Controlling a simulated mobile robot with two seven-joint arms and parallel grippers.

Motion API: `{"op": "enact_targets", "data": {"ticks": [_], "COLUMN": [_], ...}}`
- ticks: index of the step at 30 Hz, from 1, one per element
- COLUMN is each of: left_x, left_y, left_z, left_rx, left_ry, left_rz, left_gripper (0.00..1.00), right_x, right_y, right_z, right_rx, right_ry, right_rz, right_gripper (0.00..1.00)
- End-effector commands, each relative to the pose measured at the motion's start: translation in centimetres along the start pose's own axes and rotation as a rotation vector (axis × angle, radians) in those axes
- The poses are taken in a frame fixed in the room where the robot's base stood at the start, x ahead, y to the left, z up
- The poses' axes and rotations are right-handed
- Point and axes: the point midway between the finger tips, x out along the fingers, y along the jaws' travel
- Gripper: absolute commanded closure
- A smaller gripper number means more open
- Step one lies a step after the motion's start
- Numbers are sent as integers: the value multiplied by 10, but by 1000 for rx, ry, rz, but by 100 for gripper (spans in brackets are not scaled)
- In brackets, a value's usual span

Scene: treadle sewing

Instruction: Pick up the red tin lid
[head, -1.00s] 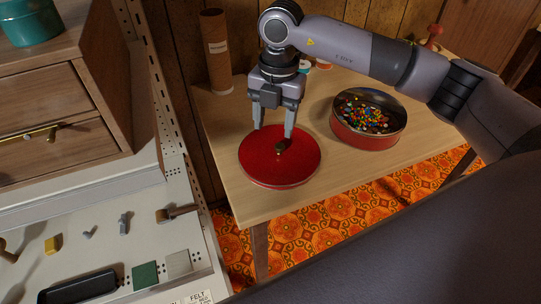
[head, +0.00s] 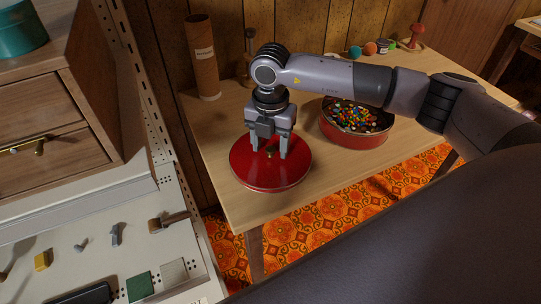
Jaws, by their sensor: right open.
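The red tin lid (head: 264,176) lies flat on the wooden table, a round glossy disc with a small brass-coloured knob (head: 270,153) at its middle. My right gripper (head: 269,153) points down over the lid, open, with one finger on each side of the knob. The fingertips are low, close to the lid's surface; I cannot tell whether they touch it. My left gripper is not in view.
A red tin (head: 352,136) full of colourful buttons stands to the right of the lid, partly behind my right arm. A cardboard tube (head: 203,62) stands at the table's back left. A white shelf with small parts (head: 115,233) and a wooden drawer unit (head: 50,125) are at left.

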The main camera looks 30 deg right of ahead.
Motion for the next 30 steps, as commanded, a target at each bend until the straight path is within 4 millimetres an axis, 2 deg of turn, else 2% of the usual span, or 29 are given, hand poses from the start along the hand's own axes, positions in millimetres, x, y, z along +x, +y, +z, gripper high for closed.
{"op": "enact_targets", "data": {"ticks": [2, 6, 7, 20, 26, 30], "left_x": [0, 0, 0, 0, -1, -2], "left_y": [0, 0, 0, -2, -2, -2], "left_z": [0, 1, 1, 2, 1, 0], "left_rx": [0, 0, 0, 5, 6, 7], "left_ry": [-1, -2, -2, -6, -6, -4], "left_rz": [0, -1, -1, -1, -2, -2], "left_gripper": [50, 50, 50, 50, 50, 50], "right_x": [0, 0, 0, -7, -32, -63], "right_y": [0, 0, 0, 1, 1, 1], "right_z": [0, 0, 0, 0, 0, 0], "right_rx": [0, 0, 0, 0, -1, -1], "right_ry": [0, 0, 0, 0, -2, -3], "right_rz": [0, 1, 1, 3, 5, 7], "right_gripper": [47, 92, 100, 100, 100, 100]}}
